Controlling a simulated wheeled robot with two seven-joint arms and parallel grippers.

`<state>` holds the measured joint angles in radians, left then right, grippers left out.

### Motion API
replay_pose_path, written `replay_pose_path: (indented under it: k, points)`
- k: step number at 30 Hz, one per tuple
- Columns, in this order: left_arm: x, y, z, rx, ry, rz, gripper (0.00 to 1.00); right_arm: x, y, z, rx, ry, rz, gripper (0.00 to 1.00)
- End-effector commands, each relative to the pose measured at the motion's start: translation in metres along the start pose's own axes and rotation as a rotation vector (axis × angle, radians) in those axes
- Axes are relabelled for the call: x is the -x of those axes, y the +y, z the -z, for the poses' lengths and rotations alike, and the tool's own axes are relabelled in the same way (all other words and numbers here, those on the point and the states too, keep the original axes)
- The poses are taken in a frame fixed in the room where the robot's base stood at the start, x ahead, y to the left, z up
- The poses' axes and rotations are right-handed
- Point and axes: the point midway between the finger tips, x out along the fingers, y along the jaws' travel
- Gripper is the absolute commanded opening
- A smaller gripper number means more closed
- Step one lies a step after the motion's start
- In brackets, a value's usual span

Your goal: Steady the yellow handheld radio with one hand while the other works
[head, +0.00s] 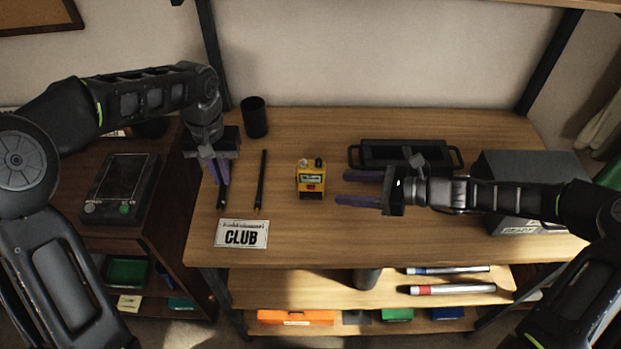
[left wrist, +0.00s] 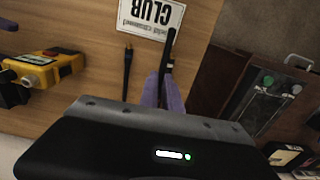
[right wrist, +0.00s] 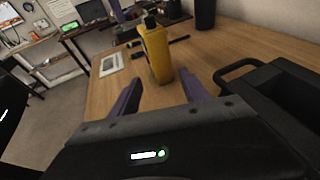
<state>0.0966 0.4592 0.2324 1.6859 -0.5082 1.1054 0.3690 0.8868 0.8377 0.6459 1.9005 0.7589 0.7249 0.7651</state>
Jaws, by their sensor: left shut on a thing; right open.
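The yellow handheld radio (head: 311,183) stands upright near the middle of the desk, with two knobs on top. It shows at the left edge of the left wrist view (left wrist: 40,70) and ahead in the right wrist view (right wrist: 157,52). My right gripper (head: 341,188) is open to the right of the radio. Its purple fingers point at the radio, with a gap between. My left gripper (head: 220,190) is left of the radio, pointing down, shut on a slim black tool (left wrist: 169,50).
A CLUB card (head: 242,234) lies at the front left of the desk. A dark pen-like tool (head: 262,180) lies between my left gripper and the radio. A black cup (head: 254,117), a black tray (head: 405,152) and a grey box (head: 512,170) stand behind and right.

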Motion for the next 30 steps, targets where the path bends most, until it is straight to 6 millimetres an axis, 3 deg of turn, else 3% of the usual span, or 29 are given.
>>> replay_pose_path:
  k: [18, 30]
  points:
    - [-0.040, 0.000, 0.000, 0.000, 0.000, 0.000, 0.00, -0.080, 0.001, 0.002, 0.000, -0.001, -0.003, 0.54]
    - [-0.043, 0.000, 0.000, 0.000, 0.000, 0.000, 0.00, -0.094, 0.000, 0.000, -0.001, 0.000, -0.001, 0.54]
